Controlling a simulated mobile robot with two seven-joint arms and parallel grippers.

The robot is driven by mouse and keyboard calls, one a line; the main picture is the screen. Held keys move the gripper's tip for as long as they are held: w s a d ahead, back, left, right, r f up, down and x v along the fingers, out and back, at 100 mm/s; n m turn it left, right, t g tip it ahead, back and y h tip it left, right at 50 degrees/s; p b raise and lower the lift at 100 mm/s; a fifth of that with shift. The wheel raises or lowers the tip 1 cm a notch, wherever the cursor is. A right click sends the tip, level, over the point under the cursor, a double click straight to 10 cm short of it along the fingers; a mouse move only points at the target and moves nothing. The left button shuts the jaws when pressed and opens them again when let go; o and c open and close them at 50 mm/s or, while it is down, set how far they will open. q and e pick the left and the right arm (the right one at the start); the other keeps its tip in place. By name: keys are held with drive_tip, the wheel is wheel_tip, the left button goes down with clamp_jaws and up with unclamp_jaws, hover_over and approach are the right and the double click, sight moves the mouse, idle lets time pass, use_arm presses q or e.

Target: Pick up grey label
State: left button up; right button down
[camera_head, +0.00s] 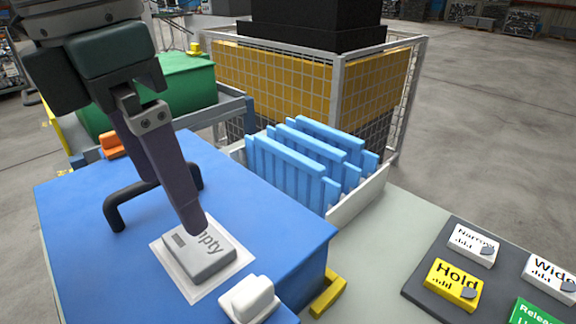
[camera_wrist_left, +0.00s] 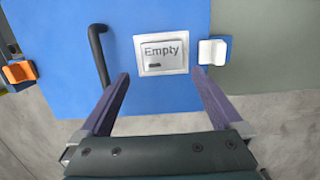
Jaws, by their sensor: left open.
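The grey label (camera_head: 204,262), marked "Empty", lies flat in a white frame (camera_head: 172,271) on the blue panel (camera_head: 85,262). In the left wrist view the grey label (camera_wrist_left: 160,50) shows whole, with its text upright. My left gripper (camera_head: 193,224) reaches down over the label in the head view and hides part of its text. In the left wrist view my left gripper (camera_wrist_left: 161,76) is open, with its two fingers spread apart and nothing between them. The label appears just ahead of the fingertips. I cannot tell whether a finger touches it. My right gripper is not in view.
A black handle (camera_head: 117,208) stands beside the label, and a white block (camera_head: 250,299) sits on its other side. An orange block (camera_head: 112,145) is at the far edge. Blue slatted pieces (camera_head: 300,160) stand in a rack. Labels including yellow "Hold" (camera_head: 452,284) lie at right.

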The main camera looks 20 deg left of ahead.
sight(196, 241)
use_arm(q)
drive_tip(key=f, duration=0.7)
drive_tip(key=shift+w+d, duration=0.35)
drive_tip(key=shift+c, duration=0.2)
drive_tip(key=c, duration=1)
drive_tip(key=shift+c, duration=0.2)
drive_tip(key=shift+r, duration=0.1)
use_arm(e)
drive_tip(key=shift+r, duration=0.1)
